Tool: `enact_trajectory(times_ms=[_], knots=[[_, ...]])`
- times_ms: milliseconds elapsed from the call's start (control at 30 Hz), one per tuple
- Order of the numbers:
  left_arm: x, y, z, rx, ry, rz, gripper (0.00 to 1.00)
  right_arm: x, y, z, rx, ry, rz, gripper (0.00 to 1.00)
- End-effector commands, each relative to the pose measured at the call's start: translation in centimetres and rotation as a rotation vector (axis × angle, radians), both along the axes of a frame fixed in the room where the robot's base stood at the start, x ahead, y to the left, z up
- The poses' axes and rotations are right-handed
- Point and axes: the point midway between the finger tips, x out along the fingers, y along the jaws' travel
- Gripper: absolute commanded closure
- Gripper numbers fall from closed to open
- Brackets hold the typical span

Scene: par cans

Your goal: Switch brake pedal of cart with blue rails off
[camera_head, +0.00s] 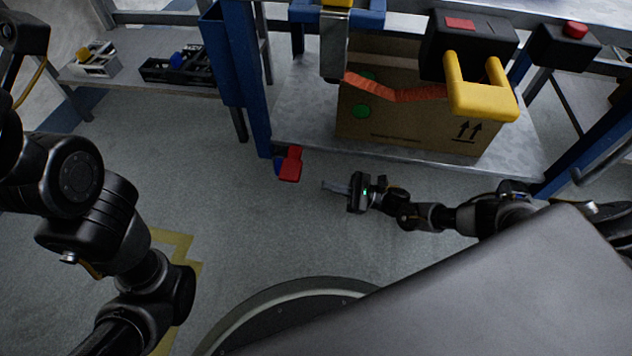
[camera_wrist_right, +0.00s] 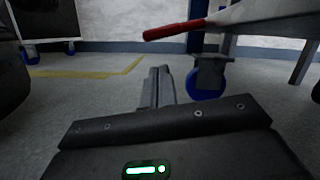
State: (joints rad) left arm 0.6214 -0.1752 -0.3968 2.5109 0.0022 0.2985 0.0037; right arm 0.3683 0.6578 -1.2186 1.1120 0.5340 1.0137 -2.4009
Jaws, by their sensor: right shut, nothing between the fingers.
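The cart with blue rails (camera_head: 245,75) stands ahead, with a grey lower shelf (camera_head: 300,135). Its red brake pedal (camera_head: 290,163) sticks out at the foot of the left front post; it also shows in the right wrist view (camera_wrist_right: 175,31), above a blue caster wheel (camera_wrist_right: 206,82). My right gripper (camera_head: 328,187) is low over the floor, right of the pedal and apart from it. Its fingers are shut and empty; in the right wrist view the fingertips (camera_wrist_right: 158,72) point forward, below and left of the pedal. My left gripper is not seen, only the left arm.
A cardboard box (camera_head: 400,115) sits on the lower shelf. Above it are a yellow handle piece (camera_head: 482,95) and a black box with a red button (camera_head: 575,30). A side shelf (camera_head: 135,85) with small parts stands at left. Floor between my base and the cart is clear.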

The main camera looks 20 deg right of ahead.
Motion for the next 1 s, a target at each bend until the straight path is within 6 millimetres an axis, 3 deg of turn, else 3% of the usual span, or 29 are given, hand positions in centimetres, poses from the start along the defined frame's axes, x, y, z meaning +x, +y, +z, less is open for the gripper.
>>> enact_trajectory(times_ms=[300,500,1000], knots=[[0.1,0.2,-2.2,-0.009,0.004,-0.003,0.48,2.6,4.8,1.1,0.004,-0.003,0.003,1.00],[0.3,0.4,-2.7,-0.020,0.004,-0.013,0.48,3.8,6.9,1.7,0.003,-0.002,0.002,1.00],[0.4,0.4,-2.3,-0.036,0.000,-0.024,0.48,4.3,7.7,2.1,0.001,0.000,0.001,1.00]])
